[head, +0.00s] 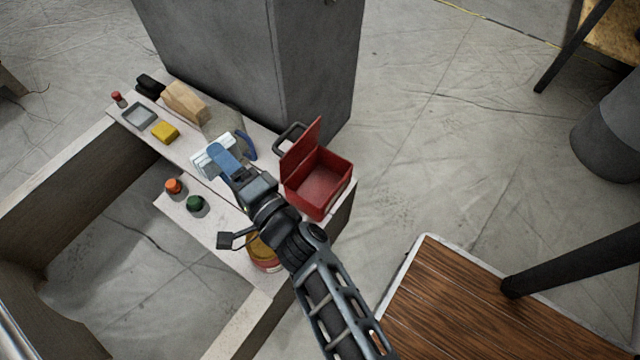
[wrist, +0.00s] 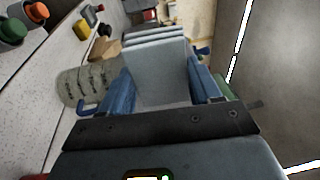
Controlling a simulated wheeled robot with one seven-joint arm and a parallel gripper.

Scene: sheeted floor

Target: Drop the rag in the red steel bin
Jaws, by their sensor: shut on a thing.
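The rag (head: 208,160) is a pale, folded cloth with several layers. It also shows in the wrist view (wrist: 158,78), standing between the blue fingers. My gripper (head: 222,157) is shut on it, above the pale bench; in the wrist view the fingers (wrist: 160,88) press it from both sides. The red steel bin (head: 332,178) stands on the right end of the bench, to the right of my gripper in the head view. Its lid is raised on the left side, and the visible inside looks empty.
On the bench (head: 228,238) are an orange object (head: 173,186), a green one (head: 195,203), a yellow block (head: 165,131), a grey tray (head: 139,115) and a wooden block (head: 185,101). A round tin (head: 265,265) is partly under my arm. A grey cabinet (head: 220,50) stands behind.

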